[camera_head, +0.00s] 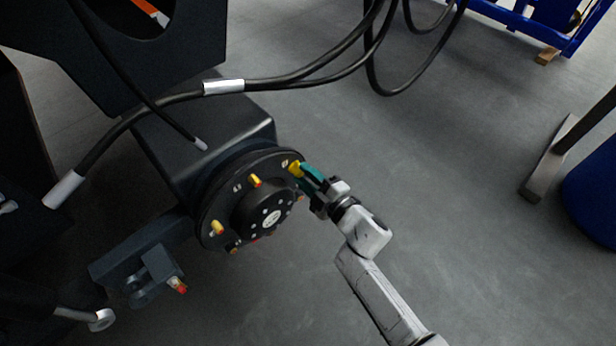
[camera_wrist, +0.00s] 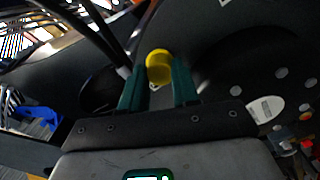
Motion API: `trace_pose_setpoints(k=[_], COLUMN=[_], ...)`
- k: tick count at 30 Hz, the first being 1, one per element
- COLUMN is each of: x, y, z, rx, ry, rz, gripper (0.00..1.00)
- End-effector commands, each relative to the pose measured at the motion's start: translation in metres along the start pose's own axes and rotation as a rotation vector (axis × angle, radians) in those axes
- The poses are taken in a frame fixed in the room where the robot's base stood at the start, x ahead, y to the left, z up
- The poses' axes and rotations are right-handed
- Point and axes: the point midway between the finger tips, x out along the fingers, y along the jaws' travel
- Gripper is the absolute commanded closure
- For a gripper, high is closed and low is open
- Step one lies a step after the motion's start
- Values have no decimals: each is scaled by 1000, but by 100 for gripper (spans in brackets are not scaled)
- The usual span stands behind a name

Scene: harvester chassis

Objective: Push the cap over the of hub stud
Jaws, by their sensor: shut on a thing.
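The black round wheel hub (camera_head: 238,205) faces me on the chassis in the head view, with several studs around its face. Yellow caps sit on some studs, such as the one at the upper middle (camera_head: 256,181) and the one at the lower left (camera_head: 217,227). My gripper (camera_head: 303,170), with green fingers, is at the hub's upper right edge. It is shut on a yellow cap (camera_head: 295,169), which also shows between the fingertips in the wrist view (camera_wrist: 159,66). The stud behind this cap is hidden, so I cannot tell how far the cap is on it.
Black hoses (camera_head: 290,82) with metal sleeves hang above the hub. A grey bracket (camera_head: 150,268) with a red-tipped pin sticks out at the lower left. A blue frame (camera_head: 520,22) stands at the far upper right.

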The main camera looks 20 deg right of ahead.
Motion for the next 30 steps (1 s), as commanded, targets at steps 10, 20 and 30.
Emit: trace_pose_setpoints(k=[10,20,30], x=[0,0,-17], y=[0,0,0], z=[0,0,2], rx=[0,0,-4], ry=[0,0,-1], rz=[0,0,0], gripper=[60,40,40])
